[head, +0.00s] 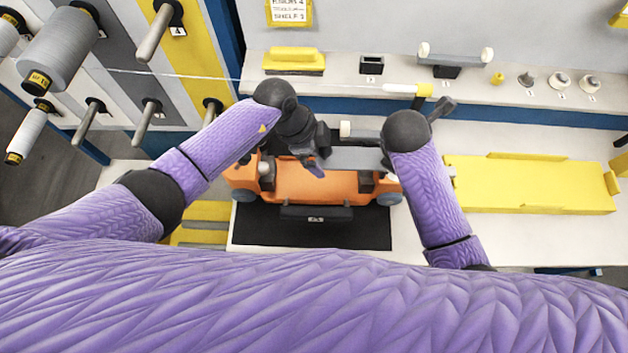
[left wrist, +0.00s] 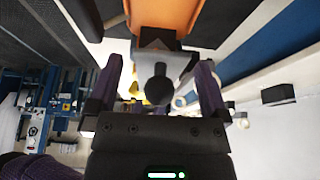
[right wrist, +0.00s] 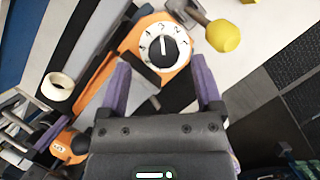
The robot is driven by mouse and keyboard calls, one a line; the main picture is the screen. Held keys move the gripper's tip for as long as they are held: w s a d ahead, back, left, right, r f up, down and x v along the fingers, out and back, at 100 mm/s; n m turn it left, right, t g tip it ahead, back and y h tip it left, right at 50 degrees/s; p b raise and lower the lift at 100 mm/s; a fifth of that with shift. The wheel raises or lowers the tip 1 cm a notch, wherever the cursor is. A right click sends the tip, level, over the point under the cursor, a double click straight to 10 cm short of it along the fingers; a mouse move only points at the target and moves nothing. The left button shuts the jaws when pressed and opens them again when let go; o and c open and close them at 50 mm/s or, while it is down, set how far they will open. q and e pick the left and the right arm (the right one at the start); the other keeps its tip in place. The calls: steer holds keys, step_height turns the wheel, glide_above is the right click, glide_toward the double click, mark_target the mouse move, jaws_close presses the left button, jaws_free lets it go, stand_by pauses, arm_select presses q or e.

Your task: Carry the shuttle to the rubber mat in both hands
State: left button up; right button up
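The shuttle (head: 310,184) is a long orange body with blue wheels and a grey cylinder along its far side. In the head view it is over the far part of the black rubber mat (head: 350,235); I cannot tell whether it touches it. My left gripper (head: 314,166) is above the shuttle. In the left wrist view (left wrist: 159,64) it is open, with a dark round knob (left wrist: 159,85) between its fingers and the orange body ahead. My right gripper (right wrist: 161,60) is open before an orange end with a numbered white dial (right wrist: 165,46). My right arm hides it in the head view.
A yellow tray (head: 530,185) lies to the right on the white table. A shelf behind holds a yellow block (head: 293,60), a black holder (head: 371,65) and small cones. Grey spools (head: 60,48) and pegs stand at left. Mat and table in front of the shuttle are clear.

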steer(key=shift+r, duration=0.1)
arm_select(q)
steer(key=v, duration=1.2)
arm_select(e)
steer(key=v, duration=0.7)
steer(key=shift+r, duration=0.15)
steer(key=shift+a, duration=0.1)
